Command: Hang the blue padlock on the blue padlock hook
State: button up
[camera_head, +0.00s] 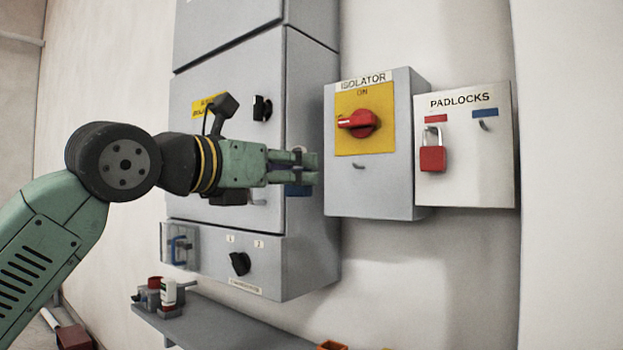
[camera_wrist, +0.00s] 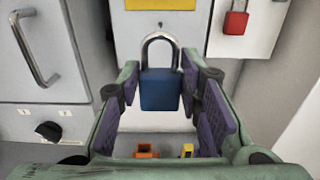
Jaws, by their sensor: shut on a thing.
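My gripper (camera_head: 306,172) is shut on the blue padlock (camera_head: 299,190), in front of the grey cabinet and left of the isolator box. In the wrist view the padlock (camera_wrist: 161,90) sits upright between the fingertips, its silver shackle (camera_wrist: 160,42) pointing up. The fingers hide part of it in the head view. The white PADLOCKS board (camera_head: 464,185) is at the right. Its blue label (camera_head: 485,113) has an empty small hook (camera_head: 483,126) below it. The padlock is apart from that hook.
The red padlock (camera_head: 432,157) hangs under the red label on the board. The isolator box (camera_head: 370,195) has a red rotary handle (camera_head: 359,123) and a small hook (camera_head: 358,166). A grey shelf (camera_head: 225,328) with small items is below.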

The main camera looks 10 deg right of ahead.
jog(key=shift+s+a+r+p, duration=0.2)
jog(key=shift+a+r+p, duration=0.1)
jog(key=shift+r+p, duration=0.35)
jog(key=v, duration=0.7)
dwell(1.1)
dwell(1.0)
